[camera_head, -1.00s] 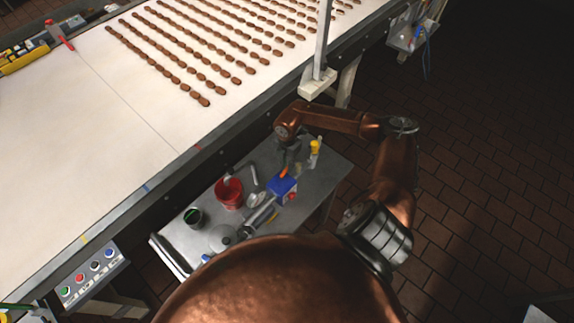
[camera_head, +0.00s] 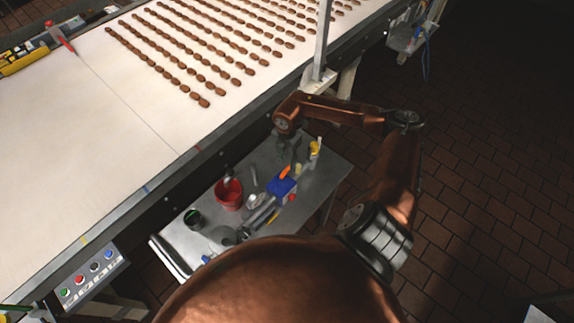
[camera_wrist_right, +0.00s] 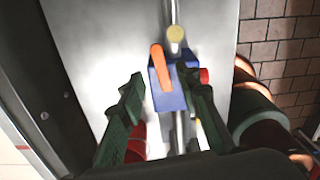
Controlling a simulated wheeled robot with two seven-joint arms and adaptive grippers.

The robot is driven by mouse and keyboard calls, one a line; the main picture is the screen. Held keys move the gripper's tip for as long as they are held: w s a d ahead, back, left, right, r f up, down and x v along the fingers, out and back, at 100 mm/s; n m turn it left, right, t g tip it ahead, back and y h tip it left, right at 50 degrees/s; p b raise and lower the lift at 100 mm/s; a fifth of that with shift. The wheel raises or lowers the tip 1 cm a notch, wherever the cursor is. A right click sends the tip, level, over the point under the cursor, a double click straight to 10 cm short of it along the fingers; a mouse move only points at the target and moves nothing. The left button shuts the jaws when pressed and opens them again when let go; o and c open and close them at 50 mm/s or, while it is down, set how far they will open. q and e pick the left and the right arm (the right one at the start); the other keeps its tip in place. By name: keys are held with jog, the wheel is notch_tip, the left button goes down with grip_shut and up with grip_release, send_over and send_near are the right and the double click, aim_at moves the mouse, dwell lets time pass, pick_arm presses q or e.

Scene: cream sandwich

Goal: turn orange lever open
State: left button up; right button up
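The orange lever (camera_head: 286,171) sits on a blue block (camera_head: 279,188) on the small grey table. In the right wrist view the orange lever (camera_wrist_right: 160,68) stands over the blue block (camera_wrist_right: 172,100), leaning slightly left at its top. My right gripper (camera_head: 293,158) is just behind the lever in the head view. In the wrist view my right gripper (camera_wrist_right: 160,86) is open, with its two green-black fingers on either side of the lever. I see no grip on it; contact is hard to tell. My left gripper is not in view.
A red bucket (camera_head: 228,196) and a dark cup (camera_head: 193,218) stand left of the block. A yellow-topped item (camera_head: 315,147) stands close to the right. The conveyor (camera_head: 90,150) runs along the table's far side. A red knob (camera_wrist_right: 204,75) is beside the block.

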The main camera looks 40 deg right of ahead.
aim_at(287, 169)
notch_tip(287, 169, up, 8)
jog(key=shift+f, duration=0.25)
dwell(0.5)
